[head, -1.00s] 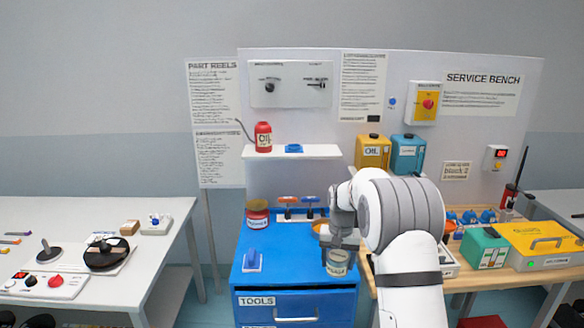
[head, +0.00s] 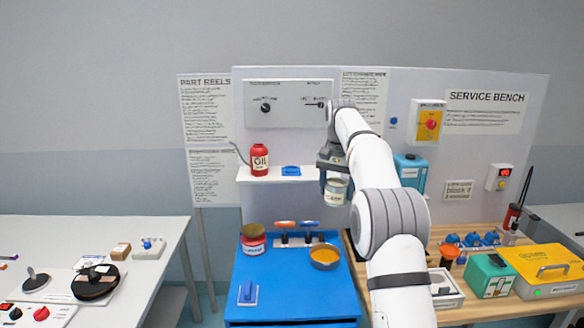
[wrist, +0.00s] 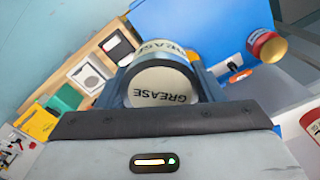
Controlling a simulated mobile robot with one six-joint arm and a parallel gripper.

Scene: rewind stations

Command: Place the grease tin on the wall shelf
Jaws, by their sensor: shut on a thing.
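The grease tin (head: 336,192) is a pale tin with a dark rim, held in my gripper (head: 335,182). It hangs in the air to the right of the wall shelf (head: 278,177), at about the shelf's height in the head view. In the wrist view the tin (wrist: 162,86) lies between the two fingers, with its GREASE label readable. The white wall shelf carries a red oil can (head: 259,160) at its left and a small blue item (head: 291,171) near its middle. The shelf's right end looks bare, partly close behind my gripper.
The blue tool cabinet (head: 290,290) below carries a red tin (head: 253,240), an open orange-filled tin (head: 324,257), two-handled tools and a blue block (head: 247,293). A blue canister (head: 411,171) stands right of my arm. A control panel (head: 289,103) hangs above the shelf.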

